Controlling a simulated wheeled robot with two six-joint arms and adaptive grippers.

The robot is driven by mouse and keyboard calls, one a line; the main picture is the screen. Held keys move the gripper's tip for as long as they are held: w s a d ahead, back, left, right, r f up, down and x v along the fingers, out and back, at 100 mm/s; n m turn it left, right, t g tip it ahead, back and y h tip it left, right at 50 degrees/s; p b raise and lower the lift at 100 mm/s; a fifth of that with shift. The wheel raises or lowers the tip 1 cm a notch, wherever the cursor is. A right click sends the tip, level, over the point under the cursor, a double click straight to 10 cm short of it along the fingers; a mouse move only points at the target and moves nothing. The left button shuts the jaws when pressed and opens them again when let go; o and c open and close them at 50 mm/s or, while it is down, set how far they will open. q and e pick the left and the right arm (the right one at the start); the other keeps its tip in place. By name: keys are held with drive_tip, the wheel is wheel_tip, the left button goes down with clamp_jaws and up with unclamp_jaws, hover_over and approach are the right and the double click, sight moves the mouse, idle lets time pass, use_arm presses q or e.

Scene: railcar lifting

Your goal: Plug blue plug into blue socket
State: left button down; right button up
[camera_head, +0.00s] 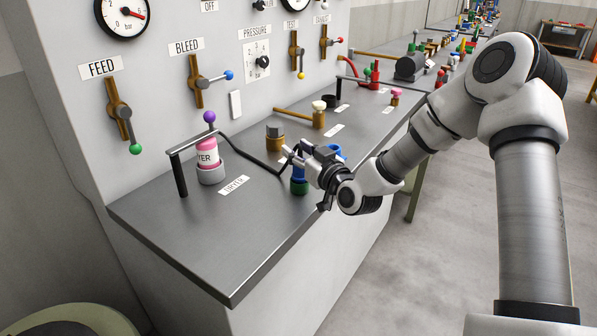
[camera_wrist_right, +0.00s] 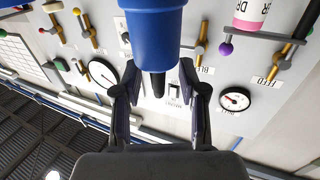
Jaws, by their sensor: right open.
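A blue plug (camera_head: 299,173) stands upright on a green base (camera_head: 299,188) near the console's front edge, partly behind my right gripper. In the right wrist view, which is upside down, the blue plug (camera_wrist_right: 154,38) is large at the top, with a dark stub (camera_wrist_right: 157,84) on its end. My right gripper (camera_head: 289,157) is open. Its fingers (camera_wrist_right: 158,72) show on either side of the stub, with gaps; I cannot tell their exact depth. A blue ring (camera_head: 337,151), apparently the blue socket, is partly hidden behind the gripper. My left gripper is not in view.
A brass fitting (camera_head: 275,139) is behind the gripper. Brass levers (camera_head: 118,108) line the wall panel. The console's front left surface (camera_head: 215,235) is clear.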

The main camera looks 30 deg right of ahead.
drive_tip(key=shift+d, duration=0.15)
drive_tip(key=shift+c, duration=0.4)
drive_tip(key=shift+s, duration=0.1)
clamp_jaws()
